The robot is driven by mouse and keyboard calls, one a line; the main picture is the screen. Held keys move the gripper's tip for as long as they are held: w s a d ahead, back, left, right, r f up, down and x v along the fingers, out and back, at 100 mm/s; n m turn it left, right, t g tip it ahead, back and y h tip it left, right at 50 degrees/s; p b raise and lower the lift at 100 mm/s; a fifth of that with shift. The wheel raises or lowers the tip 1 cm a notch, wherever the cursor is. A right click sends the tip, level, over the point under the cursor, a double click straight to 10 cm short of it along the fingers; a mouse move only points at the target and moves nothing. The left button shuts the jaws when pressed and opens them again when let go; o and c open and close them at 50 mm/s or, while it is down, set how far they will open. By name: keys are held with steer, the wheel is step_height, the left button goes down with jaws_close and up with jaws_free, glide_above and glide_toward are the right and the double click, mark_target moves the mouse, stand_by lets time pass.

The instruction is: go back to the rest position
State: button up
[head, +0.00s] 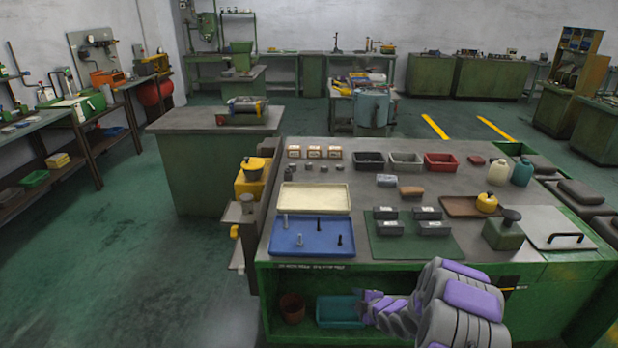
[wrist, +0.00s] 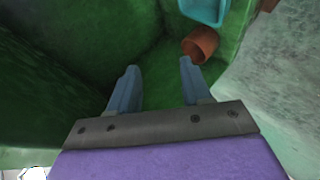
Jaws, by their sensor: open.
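My gripper (wrist: 158,72) shows in the wrist view with its two blue-grey fingers apart and nothing between them. It points into the green lower shelf space of the workbench (head: 400,262). In the head view my grey and purple arm reaches down at the lower right to the front of that space, and my fingertips are hard to make out there. A teal bin (head: 335,311) stands on the lower shelf just left of my arm; it also shows in the wrist view (wrist: 204,10). A brown pot (wrist: 200,45) lies beyond my right finger, and it stands left of the bin in the head view (head: 292,308).
The bench top holds a blue tray (head: 290,246) with bolts, a cream tray (head: 315,197), a green mat (head: 385,250) with grey blocks, small bins, and bottles. Green bench walls surround the gripper closely. Open floor (head: 130,240) lies to the left.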

steer(key=s+d+r+m+g+h, duration=0.25)
steer(key=s+r+m, duration=0.35)
steer(key=r, duration=0.4)
steer(key=s+d+r+m+g+h, duration=0.1)
steer(key=s+r+m+g+h, duration=0.15)
steer(key=s+r, duration=0.7)
steer(key=s+a+r+m+g, duration=0.2)
steer(key=s+r+m, duration=0.1)
steer(key=s, duration=0.8)
steer(key=s+a+r+m+g, duration=0.1)
steer(key=s+r+m, duration=0.3)
steer(key=s, duration=0.8)
steer(key=s+a+r+m+g, duration=0.2)
steer(key=s+r, duration=0.3)
steer(key=s, duration=0.7)
steer(key=shift+a+m+g, duration=0.3)
steer(key=shift+m+g, duration=0.35)
steer(key=shift+g, duration=0.15)
steer(key=shift+r, duration=0.1)
steer(key=shift+c, duration=0.6)
